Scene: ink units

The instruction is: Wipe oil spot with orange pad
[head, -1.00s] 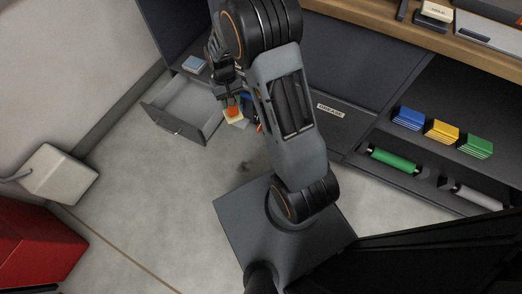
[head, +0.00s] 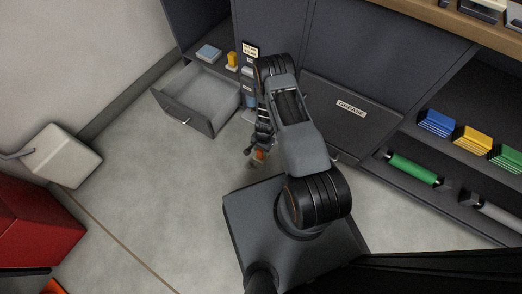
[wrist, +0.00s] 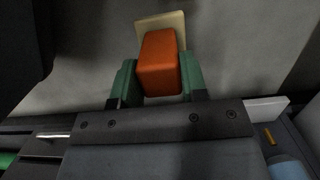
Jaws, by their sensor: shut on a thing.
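The orange pad (wrist: 160,62) is an orange block on a cream base (wrist: 162,22). In the wrist view it sits between the two green fingers of my gripper (wrist: 158,78), which is shut on the block. In the head view the orange pad (head: 259,156) shows small at the end of my gripper (head: 258,150), over the grey floor just beyond my base. I cannot tell whether the cream base touches the floor. The oil spot does not show clearly; the gripper and arm cover part of that floor.
An open drawer (head: 196,96) juts out left of my gripper. A dark panel labelled GREASE (head: 350,108) lies to the right. Shelves hold blue, yellow and green stacks and a green roll (head: 413,169). A white box (head: 66,156) and red cabinet (head: 35,222) stand left; floor between is clear.

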